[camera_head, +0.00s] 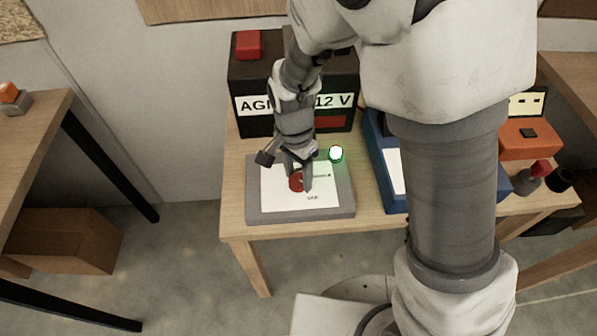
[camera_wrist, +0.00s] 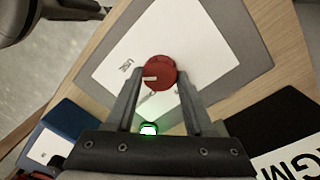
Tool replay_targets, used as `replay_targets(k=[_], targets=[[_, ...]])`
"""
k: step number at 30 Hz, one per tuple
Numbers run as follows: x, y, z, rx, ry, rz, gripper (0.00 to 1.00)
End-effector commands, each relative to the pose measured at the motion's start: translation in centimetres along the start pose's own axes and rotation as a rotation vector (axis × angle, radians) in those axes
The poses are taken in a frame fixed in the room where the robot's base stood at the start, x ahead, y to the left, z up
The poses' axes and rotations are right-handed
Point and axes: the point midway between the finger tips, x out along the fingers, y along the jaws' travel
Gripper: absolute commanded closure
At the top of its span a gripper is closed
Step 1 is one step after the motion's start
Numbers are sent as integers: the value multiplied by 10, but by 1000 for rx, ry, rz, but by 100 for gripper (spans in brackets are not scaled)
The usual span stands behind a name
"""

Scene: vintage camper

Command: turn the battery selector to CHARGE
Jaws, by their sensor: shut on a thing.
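The battery selector is a red round knob (camera_head: 296,182) on a white plate set in a grey panel (camera_head: 262,215) on the wooden table. In the wrist view the knob (camera_wrist: 160,72) has a white pointer mark aimed to the left. A small label, seemingly USE (camera_wrist: 126,66), lies up and left of the knob. Another small mark lies below it, too small to read. My gripper (camera_head: 301,184) comes down over the panel. Its two fingers (camera_wrist: 158,84) are shut on the knob, one on each side. The fingers partly hide the plate in the head view.
A black battery box (camera_head: 248,70) marked 12 V stands at the back. A blue case (camera_head: 382,175) is close on the right, partly behind my arm. An orange box (camera_head: 528,140) stands farther right.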

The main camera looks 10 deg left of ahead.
Motion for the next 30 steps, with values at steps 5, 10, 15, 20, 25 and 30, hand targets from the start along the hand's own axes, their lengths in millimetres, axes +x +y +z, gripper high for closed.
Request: replay_targets(k=[5, 10, 15, 20, 25, 30], targets=[[-1, 0, 1, -165, 9, 1, 100], [0, 0, 1, -327, 20, 1, 100], [0, -1, 1, -487, 31, 0, 100], [0, -1, 2, -633, 41, 0, 100], [0, -1, 2, -770, 50, 0, 100], [0, -1, 3, -876, 57, 0, 100]])
